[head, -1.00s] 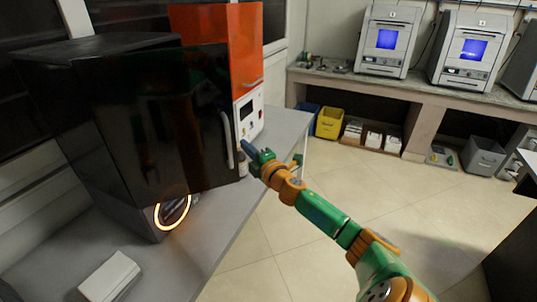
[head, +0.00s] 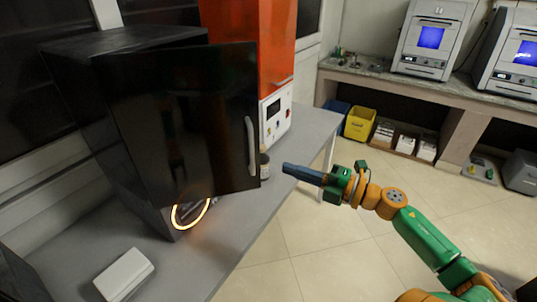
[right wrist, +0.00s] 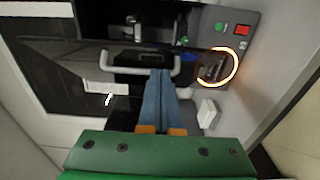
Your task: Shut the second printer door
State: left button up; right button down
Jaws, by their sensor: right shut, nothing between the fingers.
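A black printer (head: 75,100) stands on the grey bench at left, with a glowing orange ring low on its front. Its dark glossy door (head: 170,120) stands open, swung out from the body, with a pale vertical handle (head: 251,145) near its free edge. My right gripper (head: 285,169) is shut and empty, right of the door edge and a little below the handle, apart from it in the head view. In the right wrist view the shut fingers (right wrist: 158,72) point toward the pale handle (right wrist: 122,72); contact cannot be told there. My left gripper is out of view.
An orange printer (head: 245,45) with a white control panel stands just behind, its door looking shut. A small jar (head: 264,165) is beside the black door. A white box (head: 124,275) lies on the bench front. Open floor (head: 300,235) lies to the right.

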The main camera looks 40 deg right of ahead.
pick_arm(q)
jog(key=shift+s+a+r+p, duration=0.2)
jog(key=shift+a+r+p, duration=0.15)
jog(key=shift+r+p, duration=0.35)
pick_arm(e)
jog(key=x, duration=0.8)
jog(key=shift+s+a+r, duration=0.15)
jog(key=shift+s+a, duration=0.05)
jog(key=shift+a, duration=0.05)
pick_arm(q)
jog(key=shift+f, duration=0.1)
